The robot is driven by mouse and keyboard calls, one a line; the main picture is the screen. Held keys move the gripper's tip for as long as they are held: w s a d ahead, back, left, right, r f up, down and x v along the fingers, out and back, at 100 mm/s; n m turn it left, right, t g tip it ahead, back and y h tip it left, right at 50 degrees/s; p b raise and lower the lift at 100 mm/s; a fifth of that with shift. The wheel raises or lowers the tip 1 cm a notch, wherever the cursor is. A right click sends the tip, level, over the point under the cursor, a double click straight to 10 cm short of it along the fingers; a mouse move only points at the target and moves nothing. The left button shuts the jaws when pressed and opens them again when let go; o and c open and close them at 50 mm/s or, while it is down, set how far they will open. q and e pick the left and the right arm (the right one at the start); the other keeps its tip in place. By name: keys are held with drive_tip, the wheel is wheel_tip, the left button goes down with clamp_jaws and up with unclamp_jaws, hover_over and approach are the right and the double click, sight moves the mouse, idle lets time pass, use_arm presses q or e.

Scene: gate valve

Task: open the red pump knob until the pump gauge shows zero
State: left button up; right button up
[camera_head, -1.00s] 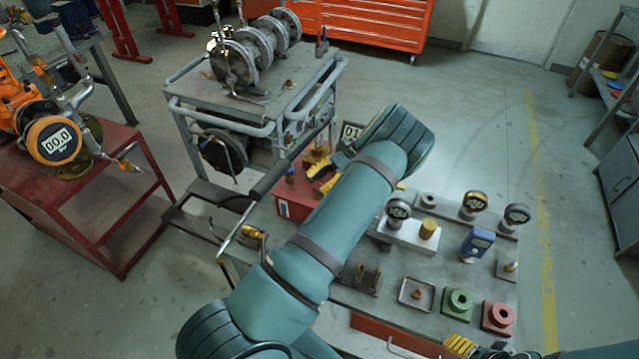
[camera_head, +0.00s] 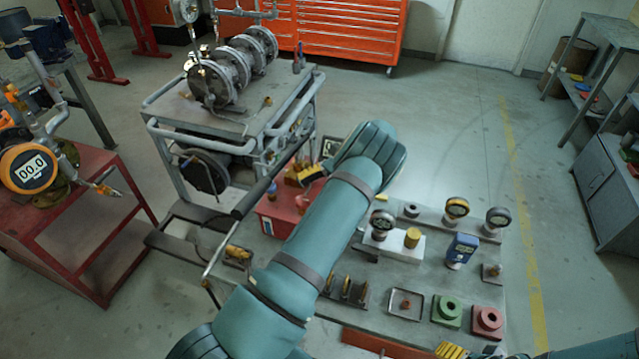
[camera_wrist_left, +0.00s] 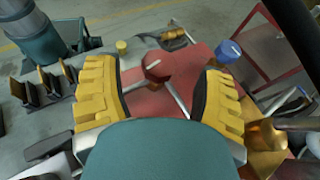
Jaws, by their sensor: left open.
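The red pump knob (camera_wrist_left: 157,68) has a white line on its top and stands on the red pump body (camera_wrist_left: 165,100). In the left wrist view it lies between the spread yellow fingers of my left gripper (camera_wrist_left: 162,97), apart from both. A blue knob (camera_wrist_left: 228,50) stands at the right. In the head view my left gripper (camera_head: 308,172) is over the red pump body (camera_head: 277,214), partly hidden by its own wrist. A display (camera_head: 329,147) behind that wrist is mostly covered; its digits are unreadable. Yellow finger pads of my right gripper (camera_head: 452,350) show at the bottom edge.
The bench (camera_head: 400,275) holds several dial gauges, a blue meter (camera_head: 461,249), and green (camera_head: 446,310) and red (camera_head: 487,321) blocks. A grey pipe cart (camera_head: 230,120) stands behind. An orange gauge (camera_head: 28,168) reading 00.0 sits on a red stand at left.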

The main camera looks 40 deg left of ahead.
use_arm(q)
drive_tip(key=shift+v, duration=1.9)
